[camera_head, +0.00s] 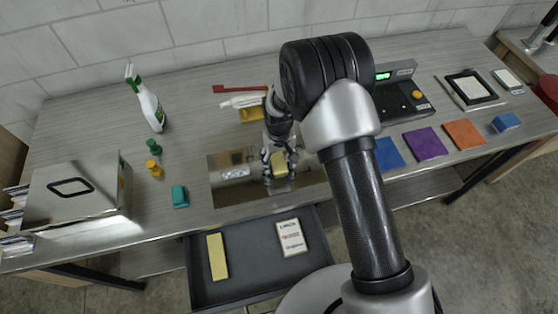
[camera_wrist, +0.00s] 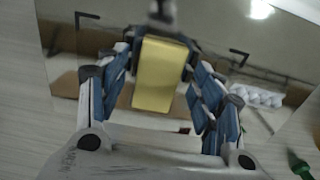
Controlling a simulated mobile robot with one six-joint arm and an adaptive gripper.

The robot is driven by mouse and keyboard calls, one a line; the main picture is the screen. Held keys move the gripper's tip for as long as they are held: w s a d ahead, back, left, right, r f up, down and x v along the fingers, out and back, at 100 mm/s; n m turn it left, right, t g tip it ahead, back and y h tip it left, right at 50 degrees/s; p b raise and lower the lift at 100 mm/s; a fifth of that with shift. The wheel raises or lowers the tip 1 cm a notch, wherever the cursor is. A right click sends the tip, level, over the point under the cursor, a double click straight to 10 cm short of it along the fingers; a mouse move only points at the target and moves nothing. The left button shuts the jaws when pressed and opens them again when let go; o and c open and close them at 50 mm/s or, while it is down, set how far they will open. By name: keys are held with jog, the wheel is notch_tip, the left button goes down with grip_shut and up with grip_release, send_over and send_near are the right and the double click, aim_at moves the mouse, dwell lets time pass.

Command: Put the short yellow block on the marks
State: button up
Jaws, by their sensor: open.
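The short yellow block (camera_head: 279,166) is at a shiny mirror-like plate (camera_head: 228,196) on the worktop. In the wrist view the block (camera_wrist: 160,76) lies between the fingers of my gripper (camera_wrist: 163,62). The fingers of my gripper (camera_head: 280,160) are open on both sides of it; I cannot tell whether they touch it. Dark corner marks (camera_wrist: 238,54) show on the plate to the right of the block, and another to its left; my gripper hides part of the area between. Whether the block rests fully on the plate is unclear.
A longer yellow block (camera_head: 217,257) and a labelled card (camera_head: 291,237) lie in the open drawer (camera_head: 253,259). A teal block (camera_head: 180,196) stands left of the plate. A spray bottle (camera_head: 149,105) stands behind. Coloured squares, including a purple one (camera_head: 425,143), lie to the right.

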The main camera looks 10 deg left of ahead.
notch_tip(320, 180, up, 12)
jog(key=f+p, duration=0.1)
notch_tip(320, 180, up, 10)
jog(key=m, duration=0.1)
send_over(279, 165)
jog(key=d, duration=0.5)
jog(key=s+d+r+m+t, duration=0.1)
jog(key=s+d+r, duration=0.2)
jog(key=d+r, duration=0.15)
jog(key=s+d+r+t, duration=0.1)
jog(key=s+d+r, duration=0.25)
jog(key=r, duration=0.25)
jog(key=s+d+r+m+t, duration=0.1)
jog(key=s+d+r, duration=0.2)
jog(key=s, duration=0.6)
jog(key=s+d+r+m+t, duration=0.1)
jog(key=s+d+r+m, duration=0.1)
jog(key=s+d, duration=0.5)
jog(key=shift+s+d+r+t, duration=0.3)
jog(key=shift+s+r, duration=0.45)
jog(key=shift+s, duration=0.3)
